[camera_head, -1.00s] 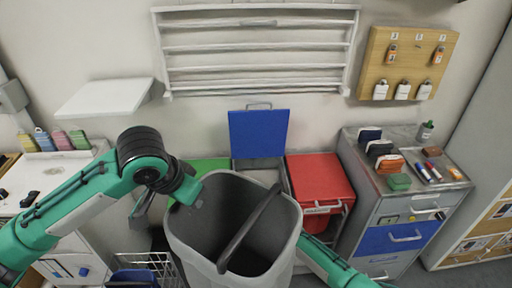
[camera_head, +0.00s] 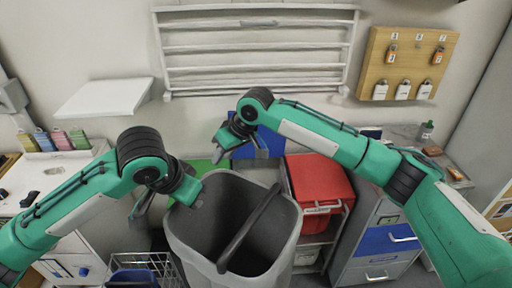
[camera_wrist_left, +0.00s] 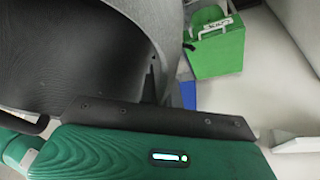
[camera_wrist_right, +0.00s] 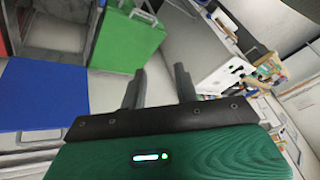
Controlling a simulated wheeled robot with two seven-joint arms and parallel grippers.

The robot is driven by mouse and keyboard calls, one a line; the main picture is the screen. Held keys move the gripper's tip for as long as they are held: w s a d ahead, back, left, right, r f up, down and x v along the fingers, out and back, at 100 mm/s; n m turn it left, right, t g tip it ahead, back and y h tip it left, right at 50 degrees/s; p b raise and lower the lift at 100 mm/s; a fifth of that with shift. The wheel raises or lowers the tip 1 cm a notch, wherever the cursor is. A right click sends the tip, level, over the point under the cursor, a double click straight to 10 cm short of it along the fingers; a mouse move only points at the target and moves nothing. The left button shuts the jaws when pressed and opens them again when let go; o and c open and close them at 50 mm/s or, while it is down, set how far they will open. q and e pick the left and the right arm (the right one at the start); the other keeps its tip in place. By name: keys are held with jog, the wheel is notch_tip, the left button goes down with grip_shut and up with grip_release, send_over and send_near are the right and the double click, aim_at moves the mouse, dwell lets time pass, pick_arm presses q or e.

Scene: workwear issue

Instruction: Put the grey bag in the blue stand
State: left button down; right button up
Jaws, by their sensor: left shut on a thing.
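The grey bag (camera_head: 185,240) is a large open-topped container with a dark strap across its mouth. It is upright and close to me, in front of the stands. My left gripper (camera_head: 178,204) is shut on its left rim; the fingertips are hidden. The bag also fills the left of the left wrist view (camera_wrist_left: 70,55). The blue stand's raised lid (camera_head: 270,143) is behind the bag, partly covered by my right gripper (camera_head: 240,152). The right gripper is open and empty, with its fingers apart in the right wrist view (camera_wrist_right: 160,88). The open stand shows there beyond the blue lid (camera_wrist_right: 40,95).
A red-lidded stand (camera_head: 318,180) is right of the blue one, and a green-lidded stand (camera_wrist_right: 128,38) is on its other side. A drawer cabinet (camera_head: 375,240) stands at right, behind my right arm. A wire basket (camera_head: 160,265) is at lower left.

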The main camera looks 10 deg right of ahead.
jog(key=s+d+r+n+g+h, duration=0.1)
jog(key=s+d+r, duration=0.1)
jog(key=s+r, duration=0.2)
jog(key=s+d+r+n+h, duration=0.1)
jog(key=s+d+r+h, duration=0.1)
jog(key=s+r, duration=0.3)
jog(key=s+d+r+n+g+h, duration=0.1)
jog(key=s+d+r+h, duration=0.1)
jog(key=s+r, duration=0.3)
jog(key=shift+s+d+g, duration=0.1)
jog(key=shift+s+g, duration=0.2)
jog(key=shift+s, duration=1)
notch_tip(320, 180, down, 12)
jog(key=shift+r, duration=0.1)
grip_shut()
pick_arm(q)
jog(key=c, duration=1.5)
grip_release()
jog(key=shift+r, duration=0.15)
